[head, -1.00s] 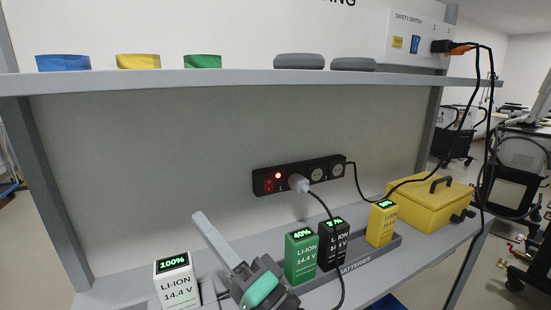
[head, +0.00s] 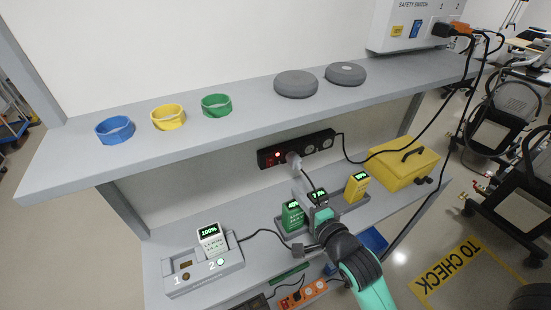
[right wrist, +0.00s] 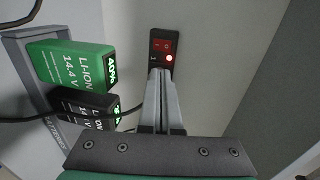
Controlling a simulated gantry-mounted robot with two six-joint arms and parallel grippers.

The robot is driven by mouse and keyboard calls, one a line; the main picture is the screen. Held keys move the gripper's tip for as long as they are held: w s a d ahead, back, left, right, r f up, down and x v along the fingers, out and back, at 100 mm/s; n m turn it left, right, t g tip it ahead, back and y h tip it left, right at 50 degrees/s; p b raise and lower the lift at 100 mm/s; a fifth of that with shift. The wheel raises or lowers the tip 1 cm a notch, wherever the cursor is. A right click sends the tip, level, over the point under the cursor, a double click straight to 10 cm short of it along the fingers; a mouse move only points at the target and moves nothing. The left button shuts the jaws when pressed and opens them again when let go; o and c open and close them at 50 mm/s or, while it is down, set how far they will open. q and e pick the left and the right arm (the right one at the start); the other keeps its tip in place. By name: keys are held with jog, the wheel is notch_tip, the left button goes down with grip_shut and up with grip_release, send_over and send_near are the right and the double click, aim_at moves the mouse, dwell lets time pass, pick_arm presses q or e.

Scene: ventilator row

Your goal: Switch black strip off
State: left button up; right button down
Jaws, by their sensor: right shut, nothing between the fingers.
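The black strip (head: 322,139) is fixed to the back panel under the upper shelf. At its left end is a red switch (head: 268,158) with a lit red light. A white plug sits in the strip beside the switch, partly hidden. My right gripper (head: 297,178) is shut and empty, reaching up toward the strip over the lower shelf. In the right wrist view its closed fingertips (right wrist: 160,73) point at the strip, just below the red switch (right wrist: 163,45) and its glowing light. I cannot tell whether they touch it. My left gripper is not in view.
Green (head: 293,217) and yellow (head: 356,187) batteries flank a black one (head: 318,198) close to my right gripper. A white battery (head: 211,239) stands in a charger at left. A yellow box (head: 403,166) is at right. The upper shelf overhangs the strip; black cables hang nearby.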

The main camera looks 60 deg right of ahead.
aim_at(271, 161)
jog(key=shift+w+d+f, duration=0.2)
jog(key=shift+w+d, duration=0.1)
jog(key=shift+w, duration=0.05)
jog(key=x, duration=0.4)
jog(key=r+x, duration=0.1)
jog(key=x, duration=0.3)
jog(key=b+x, duration=0.1)
jog(key=x, duration=0.4)
jog(key=shift+w+r, duration=0.1)
jog(key=shift+r, duration=0.1)
